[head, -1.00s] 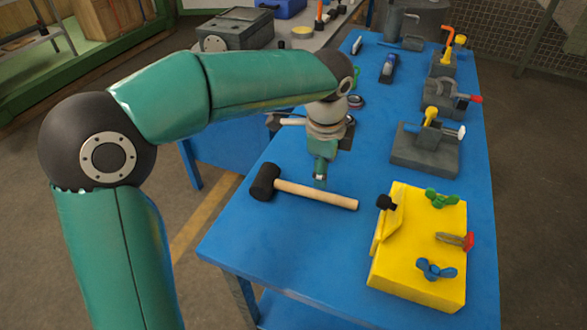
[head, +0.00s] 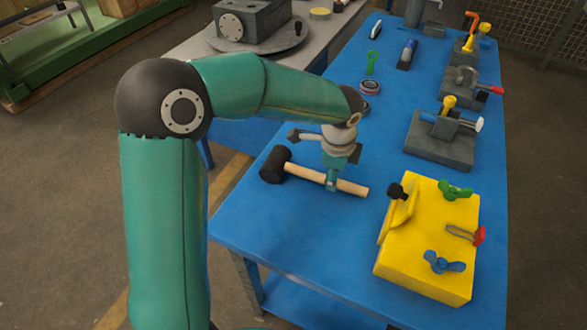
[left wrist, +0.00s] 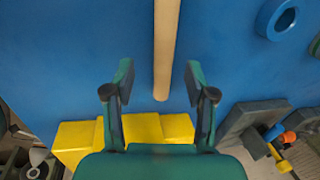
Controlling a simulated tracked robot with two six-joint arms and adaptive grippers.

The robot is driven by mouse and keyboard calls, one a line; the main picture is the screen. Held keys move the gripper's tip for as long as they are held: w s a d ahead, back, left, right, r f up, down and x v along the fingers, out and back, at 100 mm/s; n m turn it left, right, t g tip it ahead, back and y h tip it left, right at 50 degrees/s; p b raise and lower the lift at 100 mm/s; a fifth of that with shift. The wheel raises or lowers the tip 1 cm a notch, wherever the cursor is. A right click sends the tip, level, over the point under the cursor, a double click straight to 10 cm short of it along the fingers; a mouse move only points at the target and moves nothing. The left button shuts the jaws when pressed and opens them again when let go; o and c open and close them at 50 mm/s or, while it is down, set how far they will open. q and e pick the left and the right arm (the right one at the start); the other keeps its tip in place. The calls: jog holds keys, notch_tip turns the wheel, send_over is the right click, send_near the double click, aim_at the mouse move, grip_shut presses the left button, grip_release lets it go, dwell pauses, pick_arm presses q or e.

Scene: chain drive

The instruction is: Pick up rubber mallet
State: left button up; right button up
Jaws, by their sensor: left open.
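The rubber mallet lies flat on the blue table, with its black head (head: 275,165) at the left and its pale wooden handle (head: 306,173) running right. My left gripper (head: 332,184) is right over the handle, toward its free end, pointing down. In the left wrist view the handle (left wrist: 166,45) runs down between the two spread fingers of my left gripper (left wrist: 160,85), touching neither as far as I can see. The mallet head is out of the left wrist view. My right gripper is in neither view.
A yellow block (head: 425,255) with green, red and blue fittings stands close to the right of the handle's end. Grey clamp fixtures (head: 440,140) line the table's right side. A green wrench-like tool (head: 371,62) and small round items lie behind. The table's front left is clear.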

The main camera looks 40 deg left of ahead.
pick_arm(q)
jog(key=f, duration=0.1)
jog(key=w+f, duration=0.1)
jog(key=f, duration=0.2)
jog(key=shift+w+a+f, duration=0.15)
jog(key=shift+w+f, duration=0.1)
jog(key=shift+f, duration=0.1)
jog(key=shift+r, duration=0.1)
grip_shut()
